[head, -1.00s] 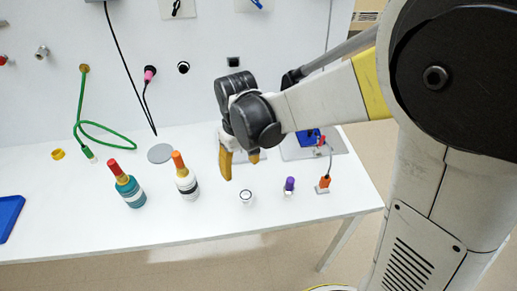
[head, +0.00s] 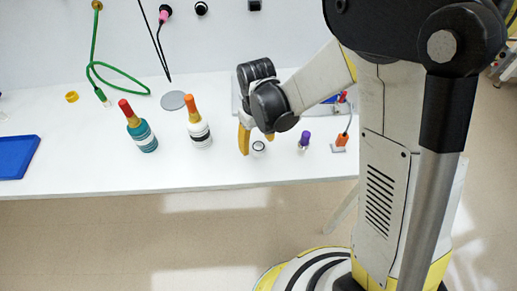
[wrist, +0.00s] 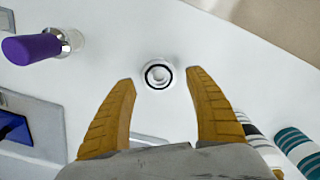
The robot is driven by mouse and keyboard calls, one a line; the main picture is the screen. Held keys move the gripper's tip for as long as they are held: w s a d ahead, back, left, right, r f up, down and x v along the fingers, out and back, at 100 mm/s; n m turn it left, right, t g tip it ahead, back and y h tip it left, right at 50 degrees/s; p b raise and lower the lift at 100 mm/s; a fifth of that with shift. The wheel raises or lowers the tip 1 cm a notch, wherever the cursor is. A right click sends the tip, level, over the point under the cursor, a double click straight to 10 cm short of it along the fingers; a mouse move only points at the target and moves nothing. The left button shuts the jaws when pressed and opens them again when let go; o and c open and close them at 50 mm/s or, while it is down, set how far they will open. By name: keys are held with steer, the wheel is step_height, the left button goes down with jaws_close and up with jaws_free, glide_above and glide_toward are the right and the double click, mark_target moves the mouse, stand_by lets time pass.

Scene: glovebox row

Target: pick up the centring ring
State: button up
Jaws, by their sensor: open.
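The centring ring (wrist: 159,74) is a small white ring with a dark inner band. In the wrist view it lies on the white table just beyond the fingertips, centred between them. In the head view the ring (head: 259,148) shows near the table's front edge, right beside my gripper's fingers. My gripper (wrist: 163,80) is open and empty, with one yellow finger on each side of the ring's line. In the head view my gripper (head: 257,143) points down, low over the table, and partly hides the area behind it.
A purple-topped piece (head: 304,140) and an orange piece (head: 340,142) stand to the right. A white-banded bottle (head: 199,130) and a teal-banded bottle (head: 142,134) stand to the left. A grey disc (head: 173,101) and blue tray (head: 16,156) are further left. The front edge is close.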

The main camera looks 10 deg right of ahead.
steer(key=shift+f, duration=0.15)
steer(key=c, duration=1)
